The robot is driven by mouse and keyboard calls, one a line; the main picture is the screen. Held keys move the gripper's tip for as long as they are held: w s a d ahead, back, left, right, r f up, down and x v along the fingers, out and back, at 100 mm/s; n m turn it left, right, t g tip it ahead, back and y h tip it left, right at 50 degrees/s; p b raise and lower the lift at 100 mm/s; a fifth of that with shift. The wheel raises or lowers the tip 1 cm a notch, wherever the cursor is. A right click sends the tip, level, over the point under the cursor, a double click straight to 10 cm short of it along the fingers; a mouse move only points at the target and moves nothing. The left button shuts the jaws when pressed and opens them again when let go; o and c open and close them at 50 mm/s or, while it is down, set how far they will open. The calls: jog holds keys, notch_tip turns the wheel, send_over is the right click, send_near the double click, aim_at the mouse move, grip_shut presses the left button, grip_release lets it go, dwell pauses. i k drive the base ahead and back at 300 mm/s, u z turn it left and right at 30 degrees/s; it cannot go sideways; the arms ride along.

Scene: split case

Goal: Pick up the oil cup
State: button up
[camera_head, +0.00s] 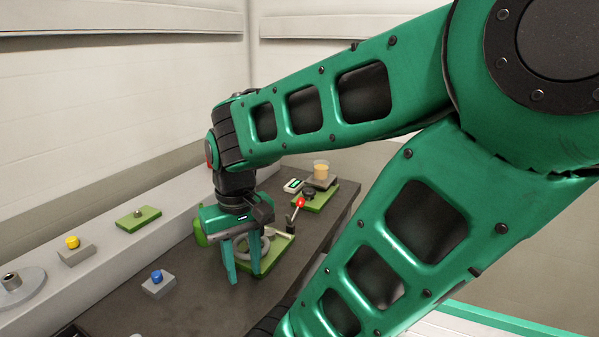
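The cup with amber contents (321,170), which looks like the oil cup, stands upright on a dark grey block (321,182) at the far right end of the dark table (190,308). My gripper (244,277) points down over the table, nearer to me and to the left of the cup. Its two fingers are spread apart with nothing visible between them. The cup is well clear of the fingers.
A green tray with a grey ring (243,246) lies behind the fingers. A red-tipped lever (300,202) rises between my gripper and the cup. A blue-knobbed block (158,281) stands left; a yellow-knobbed block (73,246) sits on the ledge.

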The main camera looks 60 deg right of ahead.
aim_at(321, 170)
jog(key=z, duration=1.7)
jog(key=k, duration=0.3)
jog(key=z, duration=0.2)
jog(key=i, duration=0.15)
jog(key=u, duration=0.05)
